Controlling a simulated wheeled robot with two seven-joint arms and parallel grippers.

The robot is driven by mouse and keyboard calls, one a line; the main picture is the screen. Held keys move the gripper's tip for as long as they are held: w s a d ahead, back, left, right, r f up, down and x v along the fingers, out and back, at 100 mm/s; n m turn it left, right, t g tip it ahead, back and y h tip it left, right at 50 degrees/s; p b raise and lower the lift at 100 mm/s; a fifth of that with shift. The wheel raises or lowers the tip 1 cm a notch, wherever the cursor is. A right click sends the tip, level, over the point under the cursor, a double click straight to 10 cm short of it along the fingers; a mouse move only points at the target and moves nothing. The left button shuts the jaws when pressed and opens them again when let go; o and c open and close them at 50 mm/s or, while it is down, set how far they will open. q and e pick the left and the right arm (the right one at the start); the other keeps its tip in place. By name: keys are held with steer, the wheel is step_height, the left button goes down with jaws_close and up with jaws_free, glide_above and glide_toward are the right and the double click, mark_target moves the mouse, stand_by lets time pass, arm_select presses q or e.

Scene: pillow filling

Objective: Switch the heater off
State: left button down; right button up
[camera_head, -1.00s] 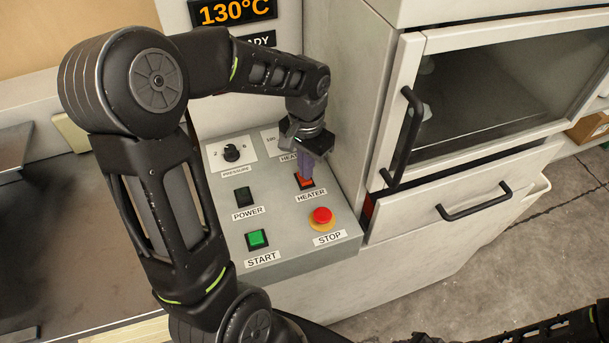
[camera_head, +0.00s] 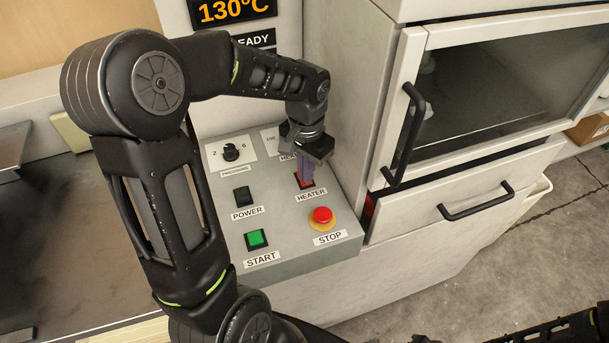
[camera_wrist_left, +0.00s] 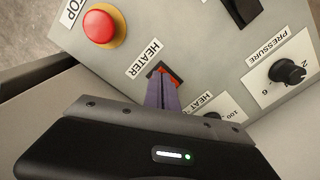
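The red heater switch (camera_head: 305,181) sits on the sloped grey control panel (camera_head: 285,222), above its HEATER label. My left gripper (camera_head: 306,182) comes down from above with its purple fingers together, tips at the switch and covering part of it. In the left wrist view the fingertips (camera_wrist_left: 161,76) overlap the lit red-orange heater switch (camera_wrist_left: 168,74); contact or pressing depth cannot be told. The display (camera_head: 233,10) above reads 130°C. Part of my right arm shows at the lower right; its gripper is not in view.
The panel also holds a black POWER switch (camera_head: 243,194), a green START button (camera_head: 256,239), a red STOP button (camera_head: 322,216) close to the heater switch, and a pressure knob (camera_head: 231,152). A cabinet with a glass door and handle (camera_head: 408,140) stands at right.

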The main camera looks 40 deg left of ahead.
arm_select(q)
step_height(320, 180, up, 7)
steer(key=p, duration=0.5)
stand_by(0.4)
steer(key=shift+f, duration=0.1)
stand_by(0.4)
